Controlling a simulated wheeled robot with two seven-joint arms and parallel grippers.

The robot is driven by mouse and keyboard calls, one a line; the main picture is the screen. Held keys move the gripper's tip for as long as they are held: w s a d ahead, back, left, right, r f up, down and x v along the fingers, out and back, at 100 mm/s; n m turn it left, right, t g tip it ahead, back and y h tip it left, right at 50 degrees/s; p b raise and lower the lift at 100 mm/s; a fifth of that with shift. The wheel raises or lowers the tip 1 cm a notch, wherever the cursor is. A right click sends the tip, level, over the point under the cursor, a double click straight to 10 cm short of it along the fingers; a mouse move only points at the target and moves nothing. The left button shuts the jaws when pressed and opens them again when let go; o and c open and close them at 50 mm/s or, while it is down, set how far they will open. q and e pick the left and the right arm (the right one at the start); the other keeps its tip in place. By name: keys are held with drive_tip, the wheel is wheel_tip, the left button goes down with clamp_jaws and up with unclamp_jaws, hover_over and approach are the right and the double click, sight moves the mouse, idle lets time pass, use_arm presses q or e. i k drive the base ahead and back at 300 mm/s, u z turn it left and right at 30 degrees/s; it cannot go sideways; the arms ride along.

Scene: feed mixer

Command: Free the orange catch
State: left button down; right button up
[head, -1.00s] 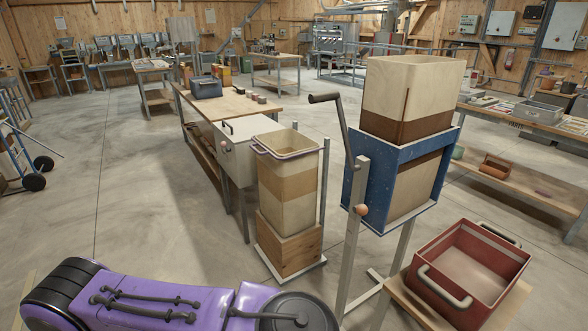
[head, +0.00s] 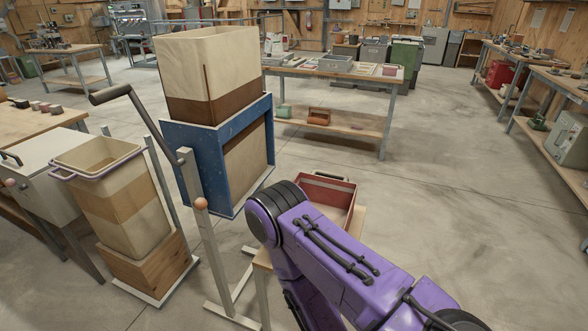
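A small round orange knob (head: 201,203) sits on the pale upright post (head: 192,175) beside the blue frame (head: 215,160); it looks like the orange catch, but I cannot be sure. A second orange knob (head: 10,183) shows on the white box (head: 40,180) at the left edge. The blue frame holds a tall cream and brown bin (head: 208,75). A crank with a dark grip (head: 110,94) tops the post. My purple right arm crosses the lower right, apart from the knob in the picture. Neither gripper is in view.
A cream and tan bin (head: 110,200) stands on a wooden block (head: 150,268) left of the post. A red tray (head: 328,195) lies behind my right arm on a low stand. A bench (head: 335,70) stands behind. The floor at right is open.

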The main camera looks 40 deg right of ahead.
sight(200, 203)
drive_tip(key=z, duration=0.9)
drive_tip(key=i, duration=0.5)
